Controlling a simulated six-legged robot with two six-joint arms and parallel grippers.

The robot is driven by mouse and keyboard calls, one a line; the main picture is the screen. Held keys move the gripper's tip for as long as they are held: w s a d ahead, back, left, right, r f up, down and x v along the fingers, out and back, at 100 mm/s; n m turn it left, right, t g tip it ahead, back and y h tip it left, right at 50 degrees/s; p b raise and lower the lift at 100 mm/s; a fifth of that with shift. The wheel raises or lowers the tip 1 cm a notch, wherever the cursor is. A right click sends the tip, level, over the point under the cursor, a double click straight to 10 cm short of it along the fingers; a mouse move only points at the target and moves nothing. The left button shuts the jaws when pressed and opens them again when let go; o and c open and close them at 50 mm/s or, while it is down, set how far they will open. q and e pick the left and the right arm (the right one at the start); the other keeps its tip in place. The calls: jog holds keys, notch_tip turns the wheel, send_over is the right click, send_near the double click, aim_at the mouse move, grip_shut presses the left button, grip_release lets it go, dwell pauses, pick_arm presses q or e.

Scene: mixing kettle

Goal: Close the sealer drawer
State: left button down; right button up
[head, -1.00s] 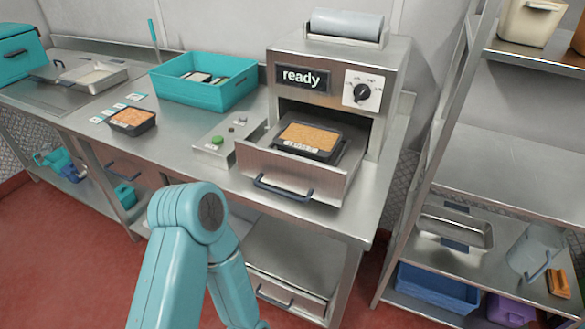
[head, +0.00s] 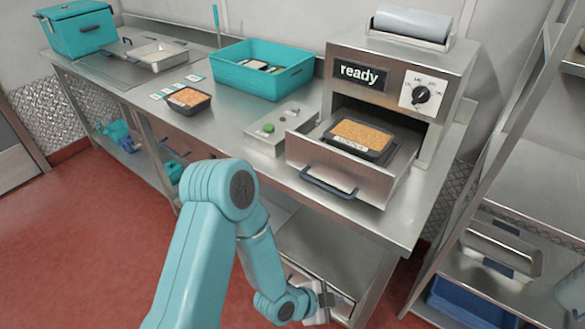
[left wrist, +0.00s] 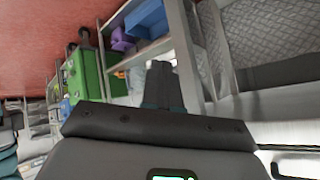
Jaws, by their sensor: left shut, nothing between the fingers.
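The sealer (head: 385,62) stands on the right end of the steel counter, its display reading "ready". Its drawer (head: 318,168) is pulled out toward me, with a dark handle (head: 328,183) on its front. A black tray of orange-brown food (head: 358,137) sits in the drawer. My left gripper (head: 325,298) is below and in front of the drawer, near the counter's lower shelf, apart from the handle. In the left wrist view its fingers (left wrist: 162,85) are together with nothing between them. My right gripper is out of view.
A second filled black tray (head: 188,99) and a teal bin (head: 262,70) stand on the counter. A control box with a green button (head: 268,128) is left of the drawer. A shelf rack (head: 540,180) stands at the right. Red floor is free at the left.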

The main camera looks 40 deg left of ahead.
pick_arm(q)
jog(key=w+a+r+m+t, duration=0.7)
jog(key=w+a+r, duration=0.1)
jog(key=a+r, duration=0.55)
jog(key=t+y, duration=0.3)
jog(key=y, duration=0.1)
send_near(293, 155)
jog(key=w+p, duration=0.1)
jog(key=w, duration=0.1)
jog(key=w+p, duration=0.2)
jog(key=w, duration=0.1)
jog(key=shift+w+d+r, duration=0.1)
jog(key=shift+w+r, duration=0.1)
jog(key=shift+w, duration=0.15)
jog(key=shift+w+f, duration=0.15)
jog(key=shift+w, duration=0.45)
